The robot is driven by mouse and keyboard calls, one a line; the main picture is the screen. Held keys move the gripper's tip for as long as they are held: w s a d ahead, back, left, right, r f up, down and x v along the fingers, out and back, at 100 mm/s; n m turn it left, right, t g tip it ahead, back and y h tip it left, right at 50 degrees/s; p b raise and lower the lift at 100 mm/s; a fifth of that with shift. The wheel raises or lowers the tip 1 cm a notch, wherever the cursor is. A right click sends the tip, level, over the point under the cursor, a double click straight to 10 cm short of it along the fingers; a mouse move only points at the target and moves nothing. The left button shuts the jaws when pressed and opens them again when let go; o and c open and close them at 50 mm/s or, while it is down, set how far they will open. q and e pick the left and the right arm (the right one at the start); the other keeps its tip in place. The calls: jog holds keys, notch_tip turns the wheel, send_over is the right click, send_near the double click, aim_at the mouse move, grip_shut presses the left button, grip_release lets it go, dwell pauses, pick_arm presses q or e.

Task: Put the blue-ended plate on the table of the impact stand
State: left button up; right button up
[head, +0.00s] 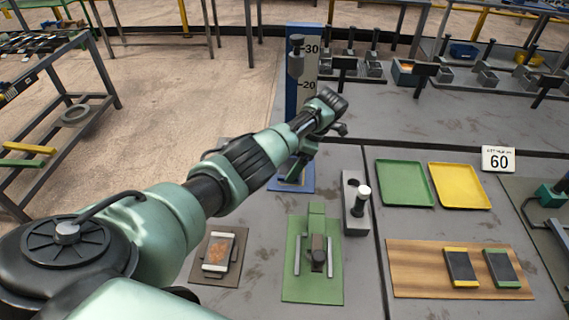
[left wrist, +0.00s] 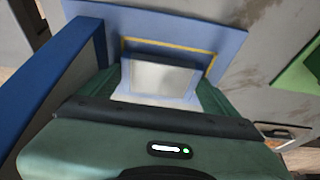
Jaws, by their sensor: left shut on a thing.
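The impact stand has a blue post with a number scale (head: 291,85), a hanging grey weight (head: 296,63) and a blue base (head: 305,188). My left gripper (head: 293,174) is over this base, below the weight. In the left wrist view, it (left wrist: 158,95) is shut on the blue-ended plate (left wrist: 158,78), a pale grey plate with a bluish far edge. The plate is over the stand's blue table (left wrist: 215,40), inside or near a yellow outline. I cannot tell whether it touches the table. The gripper hides its near end. My right gripper is not in view.
A green fixture (head: 300,292) and a grey block with a peg (head: 355,205) stand in front of the stand. A stained plate (head: 218,252) lies left. Right are green (head: 404,183) and yellow (head: 459,185) trays and a wooden board (head: 415,270) with two plates.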

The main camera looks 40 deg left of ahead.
pick_arm(q)
jog(key=shift+d, duration=0.15)
jog(key=shift+d+r, duration=0.1)
jog(key=shift+d, duration=0.15)
jog(key=shift+w+d, duration=0.1)
jog(key=shift+d, duration=0.15)
jog(key=o, duration=1.8)
jog(key=shift+a, duration=0.1)
jog(key=shift+r, duration=0.35)
jog(key=b+v, duration=0.1)
jog(key=v, duration=1)
jog(key=shift+r+b, duration=0.15)
jog(key=shift+b, duration=0.2)
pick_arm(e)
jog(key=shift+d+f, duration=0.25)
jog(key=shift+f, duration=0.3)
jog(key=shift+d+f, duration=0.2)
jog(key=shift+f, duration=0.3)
